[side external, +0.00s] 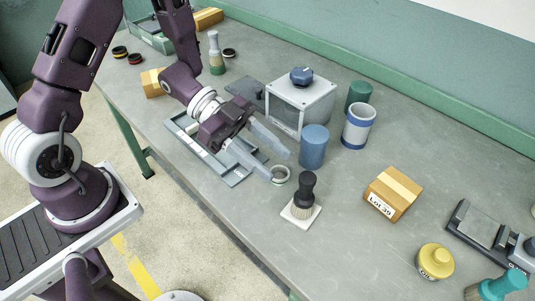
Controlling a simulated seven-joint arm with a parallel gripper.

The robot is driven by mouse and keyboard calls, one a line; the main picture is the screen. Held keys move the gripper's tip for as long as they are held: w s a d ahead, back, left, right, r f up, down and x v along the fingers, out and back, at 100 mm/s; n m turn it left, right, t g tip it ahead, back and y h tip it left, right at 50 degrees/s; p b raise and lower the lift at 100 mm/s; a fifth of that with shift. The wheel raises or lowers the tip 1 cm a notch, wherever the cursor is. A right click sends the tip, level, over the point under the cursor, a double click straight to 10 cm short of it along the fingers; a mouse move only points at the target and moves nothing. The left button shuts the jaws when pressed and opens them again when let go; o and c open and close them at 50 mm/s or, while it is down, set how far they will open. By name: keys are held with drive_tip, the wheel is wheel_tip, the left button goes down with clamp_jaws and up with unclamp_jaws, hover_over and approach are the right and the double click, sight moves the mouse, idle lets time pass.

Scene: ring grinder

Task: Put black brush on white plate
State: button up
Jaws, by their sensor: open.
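In the side external view, the black brush (306,188) stands upright, bristles down, on the small white plate (288,211) near the front edge of the table. My gripper (281,165) is to the upper left of the brush, its two long fingers spread apart and pointing toward the lower right. It is open, and nothing shows held between the fingers. The fingers are apart from the brush. The brush covers part of the plate.
A blue cylinder (313,147) stands close to the upper finger. A cardboard box (393,194) is right of the brush, with bare table between. A grey tray (187,140) lies under my gripper.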

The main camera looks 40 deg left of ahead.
drive_tip(key=w+a+r+n+t+y, duration=0.2)
drive_tip(key=w+a+t+y, duration=0.25)
drive_tip(key=w+y, duration=0.2)
drive_tip(key=a+r+n+t+y, duration=0.3)
drive_tip(key=a+r+n+y, duration=0.35)
drive_tip(key=a+r, duration=0.3)
drive_tip(key=s+a+r+n+g+y, duration=0.1)
drive_tip(key=s+r+n, duration=0.15)
drive_tip(key=s, duration=0.35)
drive_tip(key=s+a+r+n+g+y, duration=0.2)
drive_tip(key=s+n, duration=0.1)
drive_tip(key=s, duration=0.2)
drive_tip(key=s+d+n+g+h, duration=0.1)
drive_tip(key=s+d, duration=0.3)
drive_tip(key=s, duration=0.6)
drive_tip(key=shift+s+d+f+n+h, duration=0.15)
drive_tip(key=shift+d+f+n+h, duration=0.2)
drive_tip(key=shift+h, duration=0.45)
